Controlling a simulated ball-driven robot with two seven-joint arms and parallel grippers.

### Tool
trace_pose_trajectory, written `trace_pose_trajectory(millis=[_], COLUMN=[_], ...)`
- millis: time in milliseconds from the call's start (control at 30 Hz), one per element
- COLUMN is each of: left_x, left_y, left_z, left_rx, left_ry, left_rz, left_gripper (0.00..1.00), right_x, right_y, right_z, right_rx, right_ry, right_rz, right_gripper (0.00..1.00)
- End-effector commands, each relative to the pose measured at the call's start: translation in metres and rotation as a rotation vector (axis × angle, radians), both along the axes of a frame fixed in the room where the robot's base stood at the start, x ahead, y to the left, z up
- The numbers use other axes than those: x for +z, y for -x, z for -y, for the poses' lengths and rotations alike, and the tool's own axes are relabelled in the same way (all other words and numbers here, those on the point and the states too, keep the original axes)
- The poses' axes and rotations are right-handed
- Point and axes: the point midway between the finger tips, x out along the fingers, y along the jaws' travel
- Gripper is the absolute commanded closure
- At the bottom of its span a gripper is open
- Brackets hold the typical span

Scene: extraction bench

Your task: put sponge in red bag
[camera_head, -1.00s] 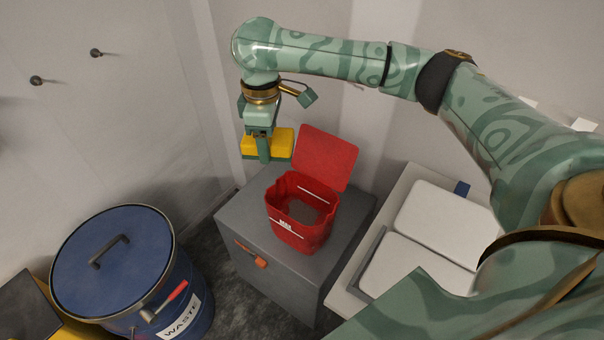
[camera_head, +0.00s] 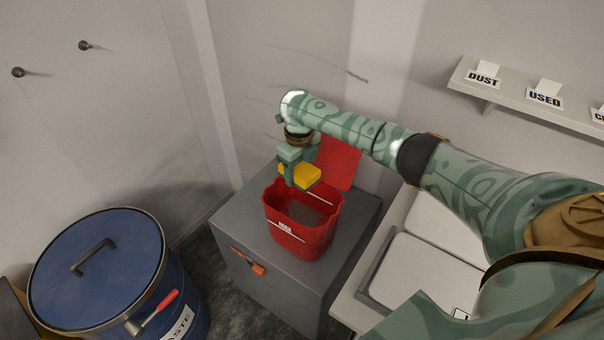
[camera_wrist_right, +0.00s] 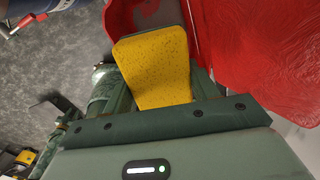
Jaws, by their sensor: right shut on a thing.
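The yellow sponge (camera_head: 299,175) is in my right gripper (camera_head: 290,182), whose jaws are shut on it. The sponge also shows large in the right wrist view (camera_wrist_right: 155,68), between the green fingers. The red bag (camera_head: 300,240) stands open on a grey cabinet, with its lid (camera_head: 340,163) raised at the back. The gripper and sponge are above the bag's back left rim in the head view. In the right wrist view the red bag (camera_wrist_right: 240,50) shows behind and to the right of the sponge.
The grey cabinet (camera_head: 240,222) carries an orange-handled latch (camera_head: 250,262). A blue waste drum (camera_head: 95,265) stands to the left. White pads in a tray (camera_head: 425,265) lie to the right. A labelled shelf (camera_head: 510,95) is on the back wall.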

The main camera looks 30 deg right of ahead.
Motion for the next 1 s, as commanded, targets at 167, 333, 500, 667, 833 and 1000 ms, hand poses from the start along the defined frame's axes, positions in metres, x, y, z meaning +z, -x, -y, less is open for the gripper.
trace_pose_trajectory(millis=[167,333,500,667,833,1000], left_x=[-0.004,-0.004,-0.003,-0.002,-0.011,-0.024], left_y=[0.001,0.001,0.001,0.001,0.003,0.006], left_z=[0.0,0.0,0.0,0.0,0.0,0.0], left_rx=[0.0,0.0,0.0,0.0,0.0,-0.001], left_ry=[0.0,0.0,0.0,-0.001,0.0,-0.001], left_rz=[-0.002,-0.002,-0.002,-0.002,-0.007,-0.015], left_gripper=[0.64,0.64,0.64,0.64,0.64,0.64], right_x=[-0.014,-0.014,-0.014,-0.016,-0.03,-0.049], right_y=[0.003,0.003,0.003,0.003,0.003,0.003], right_z=[0.007,0.007,0.007,0.007,0.007,0.007], right_rx=[0.13,0.145,0.144,0.143,0.143,0.143], right_ry=[0.0,0.0,0.0,0.002,0.001,0.0], right_rz=[0.0,0.001,0.001,0.002,0.001,-0.001], right_gripper=[0.6,0.6,0.6,0.6,0.6,0.6])
